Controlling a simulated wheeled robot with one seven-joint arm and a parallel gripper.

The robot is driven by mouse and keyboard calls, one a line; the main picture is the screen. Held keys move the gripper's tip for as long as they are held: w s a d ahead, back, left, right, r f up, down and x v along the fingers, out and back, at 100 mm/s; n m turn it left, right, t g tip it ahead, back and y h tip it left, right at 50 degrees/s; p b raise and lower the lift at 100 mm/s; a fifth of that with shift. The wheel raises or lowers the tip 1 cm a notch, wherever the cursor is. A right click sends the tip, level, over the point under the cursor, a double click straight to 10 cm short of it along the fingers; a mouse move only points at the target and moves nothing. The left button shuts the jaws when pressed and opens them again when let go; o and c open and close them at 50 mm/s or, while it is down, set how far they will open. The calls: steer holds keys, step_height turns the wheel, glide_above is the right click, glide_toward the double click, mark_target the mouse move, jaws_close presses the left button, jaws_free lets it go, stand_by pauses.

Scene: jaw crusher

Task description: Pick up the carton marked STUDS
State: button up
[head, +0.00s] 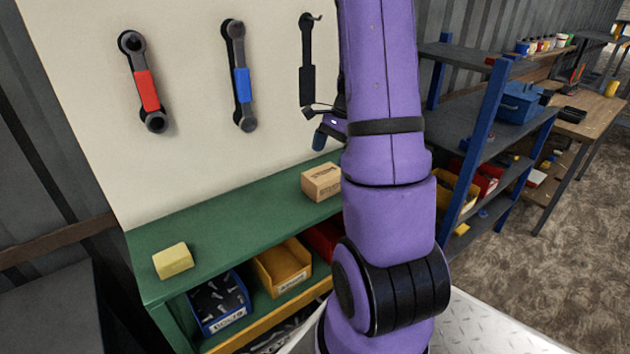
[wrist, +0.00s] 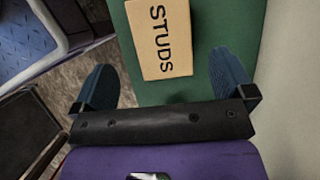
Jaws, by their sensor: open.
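The carton marked STUDS (wrist: 159,40) is a small tan box with black lettering, lying on the green bench top (wrist: 202,88). In the head view the carton (head: 321,182) sits near the back of the bench, just left of my purple arm. My gripper (wrist: 162,82) is open, with its two dark blue fingers spread wide, one on each side of the carton's line in the wrist view. Nothing is between the fingertips that I can see touching them. In the head view most of my gripper is hidden behind my arm.
A yellow block (head: 172,260) sits at the bench's left end. Wrenches with red (head: 146,91) and blue (head: 242,85) grips hang on the board above. Blue (head: 219,303) and yellow (head: 282,266) bins stand below. Shelving with blue posts (head: 477,140) rises at right. The bench between block and carton is clear.

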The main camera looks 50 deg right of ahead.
mark_target(325, 172)
steer(key=shift+x, duration=4.25)
steer(key=shift+d+f, duration=0.2)
steer(key=shift+f, duration=0.1)
steer(key=c, duration=1.3)
steer(key=shift+o, duration=0.2)
